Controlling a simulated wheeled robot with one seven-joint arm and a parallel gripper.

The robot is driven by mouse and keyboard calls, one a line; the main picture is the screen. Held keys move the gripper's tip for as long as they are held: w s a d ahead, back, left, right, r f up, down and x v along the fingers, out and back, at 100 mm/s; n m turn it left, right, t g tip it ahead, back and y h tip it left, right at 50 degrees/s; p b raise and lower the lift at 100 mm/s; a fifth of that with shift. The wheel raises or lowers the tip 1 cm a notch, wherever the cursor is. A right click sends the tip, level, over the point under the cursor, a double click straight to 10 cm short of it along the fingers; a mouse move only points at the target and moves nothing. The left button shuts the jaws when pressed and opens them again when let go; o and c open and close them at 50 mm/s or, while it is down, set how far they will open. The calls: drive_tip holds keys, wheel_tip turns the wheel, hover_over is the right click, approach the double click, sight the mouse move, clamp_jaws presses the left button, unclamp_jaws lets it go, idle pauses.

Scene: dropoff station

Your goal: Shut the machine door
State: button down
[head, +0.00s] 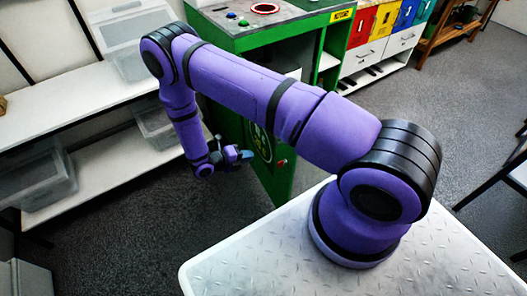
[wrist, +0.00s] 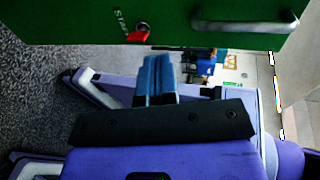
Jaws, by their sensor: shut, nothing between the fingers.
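The green machine (head: 305,30) stands beyond my arm in the head view. Its green door (head: 283,186) stands out from the machine body, swung open, with a round emblem and a small red part. My gripper (head: 246,155) is shut and empty, just left of the door in the head view. In the wrist view the shut blue fingers (wrist: 157,68) point toward a green panel (wrist: 80,20), which carries a silver handle (wrist: 245,24) and a red key-like part (wrist: 138,36). Whether the fingertips touch the panel is unclear. My arm hides part of the machine front.
White shelves (head: 110,165) with clear bins (head: 42,180) stand at the left. A white cabinet with coloured boxes (head: 384,20) stands at the back right. Chairs are at the right edge. Dark floor (head: 160,240) is open left of the door.

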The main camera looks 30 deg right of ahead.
sight(283, 147)
drive_tip(key=x, duration=1.2)
drive_tip(key=shift+d+r, duration=0.15)
drive_tip(key=shift+r, duration=0.2)
drive_tip(key=shift+s+d, duration=0.1)
drive_tip(key=shift+d, duration=0.5)
drive_tip(key=shift+d, duration=0.1)
